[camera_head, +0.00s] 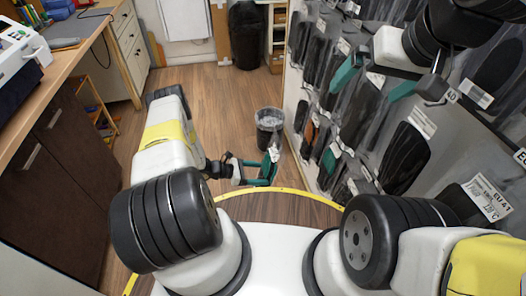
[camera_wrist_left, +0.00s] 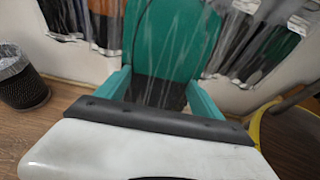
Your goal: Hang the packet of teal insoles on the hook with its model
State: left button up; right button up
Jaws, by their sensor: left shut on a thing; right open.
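My left gripper (camera_head: 262,176) is low in front of me and shut on a clear packet of teal insoles (camera_head: 271,157). In the left wrist view the packet (camera_wrist_left: 172,38) stands up between the teal fingers of the left gripper (camera_wrist_left: 158,90), with plastic glare over it. My right gripper (camera_head: 372,84) is open at the upper right, close to the hanging packets, with its teal fingers spread. The wall display (camera_head: 297,88) carries rows of mostly dark insole packets. I cannot make out an empty hook or which model the held packet matches.
A mesh waste bin (camera_head: 268,138) stands on the floor just behind the held packet. A wooden workbench (camera_head: 62,62) with dark cupboards runs along the left. A black bin (camera_head: 246,38) stands at the back. The wooden floor between bench and display is mostly clear.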

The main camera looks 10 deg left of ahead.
pick_arm(q)
jog(key=shift+f, duration=0.45)
jog(key=shift+d, duration=0.2)
jog(key=w+d, duration=0.2)
jog(key=d, duration=0.5)
jog(key=shift+w+d, duration=0.1)
jog(key=w+d+y, duration=0.1)
jog(key=w+d, duration=0.3)
jog(key=d, duration=0.9)
jog(key=shift+w+d+f+g, duration=0.2)
jog(key=shift+f+g, duration=0.1)
jog(key=shift+f, duration=0.05)
dwell(1.1)
dwell(0.6)
